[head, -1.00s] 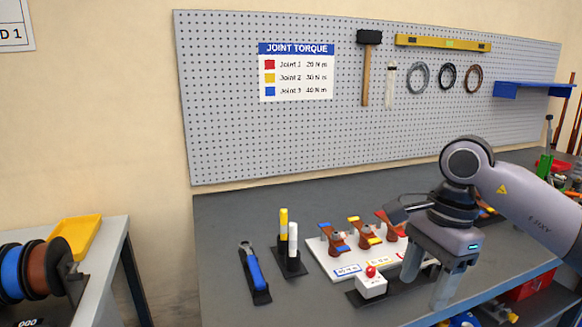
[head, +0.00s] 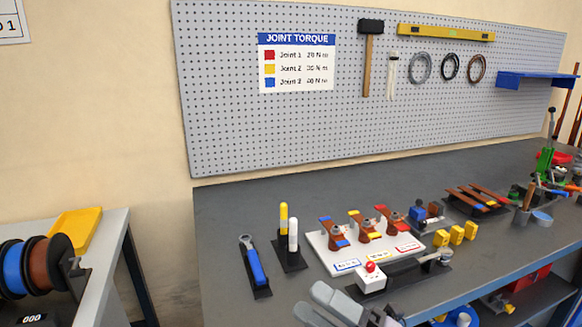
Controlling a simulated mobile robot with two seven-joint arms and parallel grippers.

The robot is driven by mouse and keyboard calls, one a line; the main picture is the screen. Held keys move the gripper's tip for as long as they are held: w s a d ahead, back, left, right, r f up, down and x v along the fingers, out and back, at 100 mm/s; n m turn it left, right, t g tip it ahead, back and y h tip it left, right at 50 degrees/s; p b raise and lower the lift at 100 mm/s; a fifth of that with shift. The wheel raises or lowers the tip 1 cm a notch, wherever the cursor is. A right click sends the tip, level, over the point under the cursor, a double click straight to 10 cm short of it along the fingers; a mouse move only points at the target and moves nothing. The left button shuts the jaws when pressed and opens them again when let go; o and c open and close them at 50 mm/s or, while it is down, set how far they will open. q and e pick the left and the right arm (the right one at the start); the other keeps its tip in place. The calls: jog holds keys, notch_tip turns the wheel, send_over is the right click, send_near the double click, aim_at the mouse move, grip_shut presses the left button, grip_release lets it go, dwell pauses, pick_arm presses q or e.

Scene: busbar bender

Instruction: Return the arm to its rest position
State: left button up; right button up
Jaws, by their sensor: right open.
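My right gripper (head: 310,302) is low at the bottom edge of the head view, in front of the bench's near edge as seen here. Its two grey fingers point left and are apart, with nothing seen between them. The rest of the right arm is mostly cut off by the bottom edge. My left gripper is not in view.
A white board (head: 330,256) with several coloured joints stands on the grey bench (head: 225,215). A white box with a red button (head: 371,280), a blue-handled wrench (head: 255,266) and a stand with yellow and white markers (head: 291,262) are near the gripper. A side table with spools (head: 60,262) is left.

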jog(key=d+f+m+t+h, duration=0.8)
jog(key=f+m+h, duration=0.5)
jog(key=m, duration=0.7)
jog(key=s+d+f+m+g+h, duration=0.2)
jog(key=s+d+f+m+g, duration=0.1)
jog(key=s+f, duration=0.3)
jog(key=s+d+f+m+g+h+p, duration=0.1)
jog(key=s+d+f+m+g+h, duration=0.2)
jog(key=f, duration=0.6)
jog(key=s+d+m+g, duration=0.1)
jog(key=s+d+m, duration=0.1)
jog(key=s+m, duration=0.1)
jog(key=shift+s+f+m+h, duration=0.3)
jog(key=shift+s+f, duration=0.1)
jog(key=shift+s, duration=0.35)
jog(key=shift+d, duration=0.1)
